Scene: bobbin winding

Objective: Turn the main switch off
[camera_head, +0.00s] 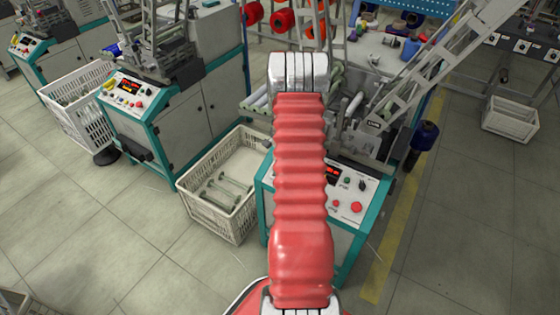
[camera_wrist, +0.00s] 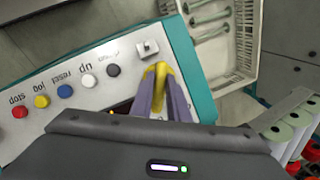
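In the wrist view a control panel (camera_wrist: 105,75) shows upside down, with a small dark toggle on a pale square plate, likely the main switch (camera_wrist: 147,48), at its right end. The label beside it is too blurred to read. My gripper (camera_wrist: 160,68) has yellow fingertips that meet just below the switch in the picture; it looks shut, with nothing seen between the tips. I cannot tell whether it touches the switch or panel. In the head view the panel (camera_head: 349,209) is partly hidden by my red arm, and the switch and gripper are not visible.
Red stop (camera_wrist: 20,110), yellow jog (camera_wrist: 41,101) and blue reset (camera_wrist: 65,91) buttons line the panel with others. A white crate (camera_head: 225,222) holding several bobbins stands left of the machine. A second machine (camera_head: 150,125) stands farther left. Open floor lies in front.

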